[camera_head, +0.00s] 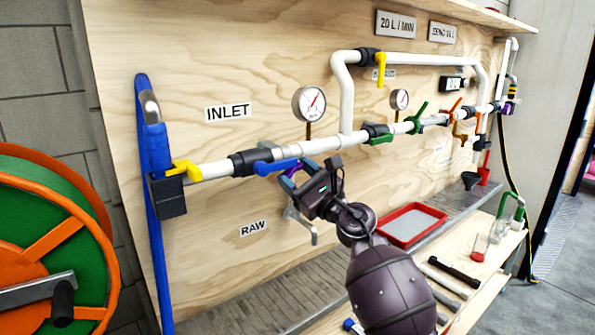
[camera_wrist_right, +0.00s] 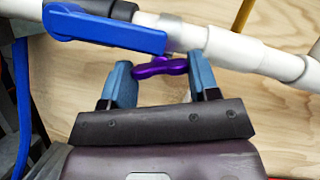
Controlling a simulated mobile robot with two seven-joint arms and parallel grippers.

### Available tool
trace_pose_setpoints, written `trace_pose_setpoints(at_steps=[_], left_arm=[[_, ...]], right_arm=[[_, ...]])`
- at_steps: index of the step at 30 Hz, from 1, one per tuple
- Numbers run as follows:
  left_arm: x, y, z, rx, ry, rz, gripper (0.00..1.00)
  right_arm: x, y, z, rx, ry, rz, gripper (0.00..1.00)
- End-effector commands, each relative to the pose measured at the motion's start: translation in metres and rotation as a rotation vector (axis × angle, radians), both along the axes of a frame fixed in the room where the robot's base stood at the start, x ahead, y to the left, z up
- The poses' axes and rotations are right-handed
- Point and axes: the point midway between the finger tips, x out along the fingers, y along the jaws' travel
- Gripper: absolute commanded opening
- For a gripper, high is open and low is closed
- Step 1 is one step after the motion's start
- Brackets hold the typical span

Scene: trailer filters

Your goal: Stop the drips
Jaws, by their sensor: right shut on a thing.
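My right gripper (camera_head: 300,181) is just under the white pipe (camera_head: 215,168), close to the board. In the right wrist view it (camera_wrist_right: 160,71) is shut on a small purple handle (camera_wrist_right: 160,66), with a blue finger at each end. The purple handle (camera_head: 291,171) is mostly hidden by my gripper in the head view. I cannot make out any drips. My left gripper is out of view.
Yellow (camera_head: 186,170), green (camera_head: 417,118) and orange valve handles sit along the pipes, with two gauges (camera_head: 309,103). A red tray (camera_head: 413,225) stands on the grated ledge. Tools, including a dark-handled one (camera_head: 455,271), lie on the bench. A hose reel (camera_head: 50,240) stands left.

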Motion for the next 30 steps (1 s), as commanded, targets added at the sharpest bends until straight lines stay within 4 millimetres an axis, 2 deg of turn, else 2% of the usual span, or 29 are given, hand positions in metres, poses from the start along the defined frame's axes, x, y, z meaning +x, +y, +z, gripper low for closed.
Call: trace_pose_setpoints(at_steps=[12, 29, 30], left_arm=[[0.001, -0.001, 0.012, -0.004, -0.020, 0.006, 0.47], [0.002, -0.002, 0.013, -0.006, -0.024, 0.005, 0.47], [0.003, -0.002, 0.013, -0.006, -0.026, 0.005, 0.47]], right_arm=[[-0.001, 0.001, 0.001, 0.167, 0.122, 0.001, 0.32], [-0.001, 0.001, -0.001, 0.193, 0.142, 0.000, 0.32], [-0.001, 0.001, -0.001, 0.193, 0.142, 0.000, 0.61]])
